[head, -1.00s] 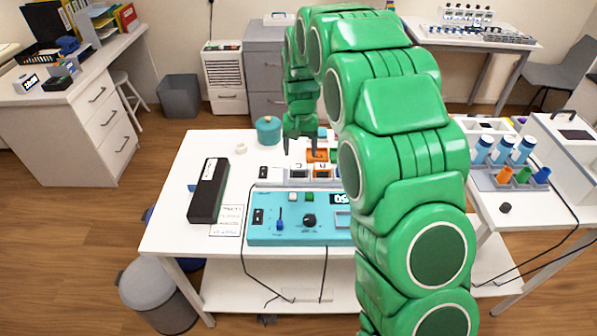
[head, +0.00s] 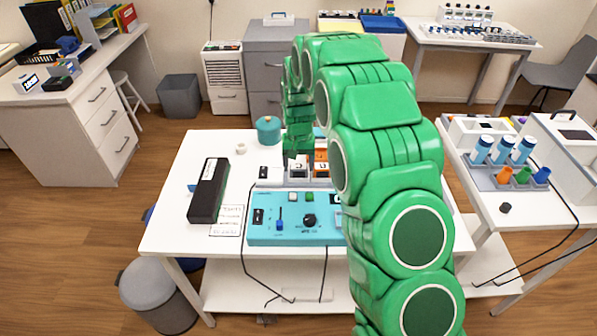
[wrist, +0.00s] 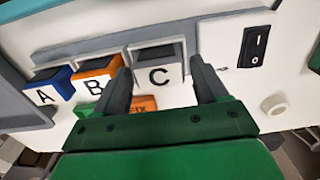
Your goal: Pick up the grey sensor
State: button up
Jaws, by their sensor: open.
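The grey sensor, a block with a grey top and a white face marked C, sits in a grey-framed slot, seen in the wrist view (wrist: 158,77). In the head view the same block (head: 298,171) is partly hidden behind my gripper. My gripper (wrist: 160,68) is open, with one dark finger on each side of the C block in the picture. Nothing is held. I cannot tell whether the fingers touch it. In the head view my gripper (head: 298,158) hangs down at the slots on the white table (head: 170,232).
An orange-topped block B (wrist: 97,76) and a blue-topped block A (wrist: 47,90) stand beside it. A rocker switch (wrist: 254,46) is on the other side. A turquoise control box (head: 265,230), a long black case (head: 208,190) and a teal pot (head: 268,130) are nearby.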

jog(key=c, duration=0.9)
jog(key=shift+r, duration=0.35)
notch_tip(320, 180, up, 2)
jog(key=shift+r, duration=0.1)
jog(key=s+d+r, duration=0.1)
jog(key=s+r, duration=0.2)
jog(key=s, duration=0.1)
jog(key=s+d+r, duration=0.1)
jog(key=s+r, duration=0.2)
jog(key=s, duration=0.2)
jog(key=s+d+r, duration=0.1)
jog(key=s+r, duration=0.3)
jog(key=shift+s, duration=0.35)
